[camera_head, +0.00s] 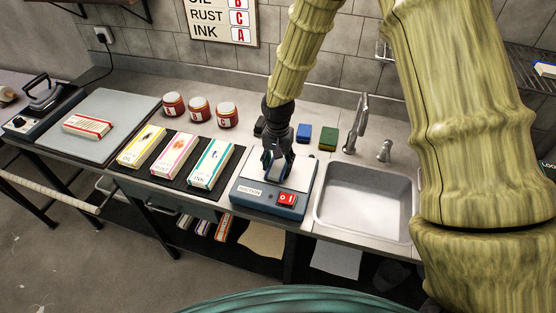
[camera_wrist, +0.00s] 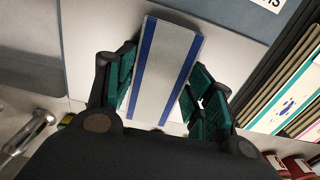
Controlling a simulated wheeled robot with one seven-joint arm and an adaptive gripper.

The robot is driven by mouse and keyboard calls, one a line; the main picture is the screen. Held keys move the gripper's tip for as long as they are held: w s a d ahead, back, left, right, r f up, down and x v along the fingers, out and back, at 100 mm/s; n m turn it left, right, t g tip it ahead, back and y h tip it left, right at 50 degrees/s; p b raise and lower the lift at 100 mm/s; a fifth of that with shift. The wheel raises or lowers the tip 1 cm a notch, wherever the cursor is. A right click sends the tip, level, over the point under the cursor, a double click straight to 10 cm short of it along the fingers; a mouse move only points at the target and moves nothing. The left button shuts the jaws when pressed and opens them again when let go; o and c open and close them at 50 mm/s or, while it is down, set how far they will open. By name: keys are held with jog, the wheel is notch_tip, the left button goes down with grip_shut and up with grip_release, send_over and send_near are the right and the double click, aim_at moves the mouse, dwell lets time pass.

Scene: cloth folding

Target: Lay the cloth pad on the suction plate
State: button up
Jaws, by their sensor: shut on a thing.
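The suction plate (camera_head: 249,182) is a blue-grey box with a pale top, a label and a red switch, standing on the counter left of the sink. My gripper (camera_head: 277,166) points down over the back part of its top. In the wrist view, the cloth pad (camera_wrist: 165,65), a pale grey folded strip with two blue stripes, lies between the green-padded fingers of my gripper (camera_wrist: 160,88). The fingers are shut on it. Behind it shows the pale top of the plate (camera_wrist: 88,35). I cannot tell whether the pad touches the plate. In the head view the pad is hidden.
Three boxes, yellow (camera_head: 142,146), pink (camera_head: 174,155) and green (camera_head: 211,164), lie on a dark mat left of the plate. Three jars (camera_head: 199,109) stand behind them. The sink (camera_head: 364,203) is to the right. Blue (camera_head: 303,133) and green (camera_head: 327,139) blocks stand behind the plate.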

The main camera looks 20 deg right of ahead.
aim_at(278, 166)
jog(key=shift+s+r, duration=0.25)
jog(key=shift+s, duration=0.1)
jog(key=shift+w+f, duration=0.2)
jog(key=shift+f, duration=0.1)
jog(key=o, duration=0.8)
jog(key=shift+o, duration=1.2)
jog(key=shift+s+r, duration=0.1)
jog(key=shift+r, duration=0.05)
jog(key=shift+r, duration=0.1)
notch_tip(278, 166, up, 12)
jog(key=b, duration=0.4)
